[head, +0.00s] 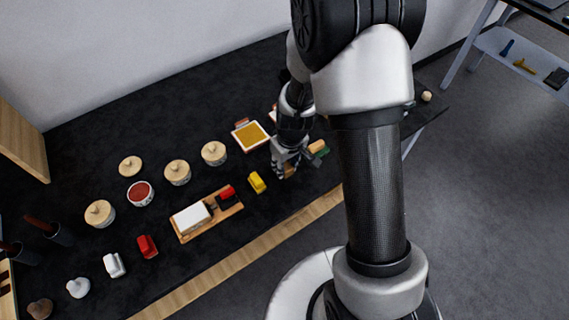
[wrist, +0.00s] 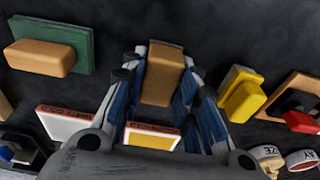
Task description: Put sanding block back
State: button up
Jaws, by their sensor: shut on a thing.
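A tan block, which looks like the sanding block (wrist: 163,76), is between the blue-padded fingers of my gripper (wrist: 162,92) in the wrist view. The fingers are shut on its two sides. In the head view my gripper (head: 284,170) is at the right part of the dark table, and the held block is mostly hidden by the fingers. Whether the block touches the table is not clear. Another tan block (wrist: 40,57) lies on a green pad (wrist: 70,32), left of my gripper in the wrist view; the green pad also shows in the head view (head: 322,153).
A yellow block (head: 257,182) lies left of my gripper. A wooden tray (head: 186,236) holds a white block and a red-and-black item. A shallow ochre-filled tray (head: 250,136), lidded pots (head: 177,172) and a red-filled bowl (head: 140,193) stand nearby. The table's back is clear.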

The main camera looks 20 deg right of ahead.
jog(key=o, duration=1)
notch_tip(320, 180, up, 12)
jog(key=s+p, duration=0.2)
jog(key=p, duration=0.2)
notch_tip(320, 180, up, 6)
send_over(288, 169)
jog(key=s, duration=0.2)
jog(key=s+r+m+t, duration=0.1)
jog(key=s+r, duration=0.4)
jog(key=s, duration=0.1)
jog(key=s+r+m+t, duration=0.1)
jog(key=s+r, duration=0.3)
jog(key=s, duration=0.1)
jog(key=s+r+m, duration=0.1)
jog(key=s+r, duration=0.4)
jog(key=s, duration=0.1)
jog(key=shift+s+a+r+m+t+h, duration=0.2)
jog(key=shift+s+r+m+t+h, duration=0.1)
jog(key=shift+t, duration=0.1)
